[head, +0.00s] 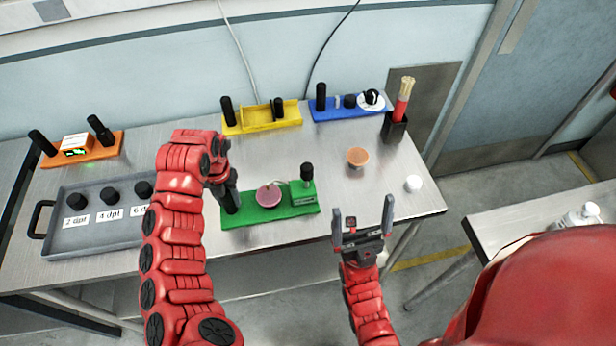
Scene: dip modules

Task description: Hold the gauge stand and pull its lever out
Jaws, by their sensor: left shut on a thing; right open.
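The green stand (285,211) lies near the front edge of the table. It bears a pink disc (268,195) in its middle and a green block (303,193) at its right end, with a black knob (307,171) standing up from the block. I take this as the gauge stand and the knob as its lever. My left gripper (230,195) is shut on the black post at the stand's left end; the arm hides part of the grip. My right gripper (363,214) is open and empty, in front of and to the right of the stand, apart from it.
A yellow stand (262,121) and a blue stand (335,113) stand behind. An orange cup (357,157), a white ball (413,183) and a black holder (394,129) with sticks are to the right. A grey tray (95,239) and an orange stand (108,146) are at left.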

